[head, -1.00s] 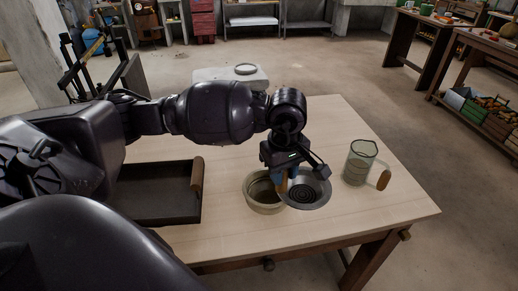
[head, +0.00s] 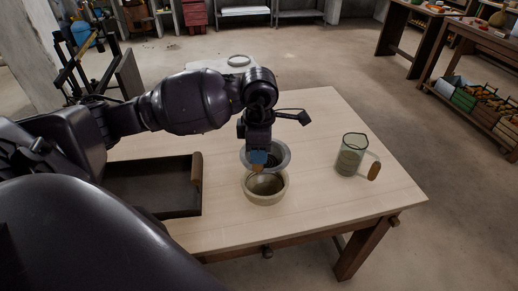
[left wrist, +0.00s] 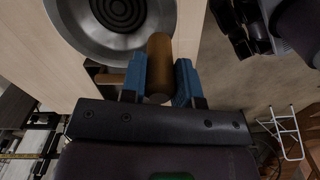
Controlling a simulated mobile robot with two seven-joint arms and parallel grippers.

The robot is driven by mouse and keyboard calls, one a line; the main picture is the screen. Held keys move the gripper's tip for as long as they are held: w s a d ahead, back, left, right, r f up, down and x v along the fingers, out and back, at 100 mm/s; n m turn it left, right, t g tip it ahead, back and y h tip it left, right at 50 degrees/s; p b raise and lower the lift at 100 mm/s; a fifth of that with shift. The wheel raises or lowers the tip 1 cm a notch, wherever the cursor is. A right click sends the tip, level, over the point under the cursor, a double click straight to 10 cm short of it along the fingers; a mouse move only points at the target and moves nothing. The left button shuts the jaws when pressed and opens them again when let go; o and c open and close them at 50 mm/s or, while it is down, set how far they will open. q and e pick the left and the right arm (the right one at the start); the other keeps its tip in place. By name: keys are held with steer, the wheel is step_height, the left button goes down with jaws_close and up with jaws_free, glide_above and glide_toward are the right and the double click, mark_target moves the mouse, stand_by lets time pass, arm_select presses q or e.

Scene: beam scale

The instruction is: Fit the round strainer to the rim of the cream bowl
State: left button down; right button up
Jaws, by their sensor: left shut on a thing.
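The cream bowl (head: 265,196) stands upright on the wooden table near its front edge. The round strainer (head: 282,158) is a grey metal dish with dark rings inside and a wooden handle. My left gripper (head: 258,158) has its blue fingers shut on that handle, which shows between them in the left wrist view (left wrist: 158,62). In the head view the strainer shows just behind the bowl, overlapping its back rim; I cannot tell whether they touch. The gripper hides part of the strainer. The bowl is not clear in the left wrist view.
A dark tray (head: 150,203) with a wooden handle lies left of the bowl. A glass jug (head: 350,158) with a wooden handle stands at the right. The table (head: 320,205) is bare between bowl and jug.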

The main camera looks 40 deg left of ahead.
mark_target(259, 167)
steer(key=shift+w, duration=0.15)
arm_select(q)
steer(key=shift+f+b, duration=0.8)
steer(key=shift+f, duration=0.2)
steer(key=shift+f+b, duration=0.9)
steer(key=shift+f, duration=0.45)
steer(key=shift+f+b, duration=0.35)
steer(key=shift+f, duration=0.35)
steer(key=shift+r, duration=0.3)
arm_select(e)
step_height(259, 167, down, 4)
steer(key=shift+a+r, duration=0.15)
steer(key=shift+r, duration=0.1)
steer(key=shift+f, duration=0.25)
arm_select(q)
steer(key=shift+f+b, duration=1.25)
steer(key=shift+f, duration=1.05)
arm_select(e)
steer(key=shift+s+f+g, duration=0.15)
steer(key=shift+s+f, duration=0.1)
steer(key=shift+f, duration=0.35)
steer(key=shift+s+f+g, duration=0.1)
steer(key=shift+s+f, duration=0.1)
steer(key=shift+f, duration=0.45)
steer(key=shift+s+f+g, duration=0.15)
steer(key=shift+s+f, duration=0.1)
steer(key=shift+f, duration=0.35)
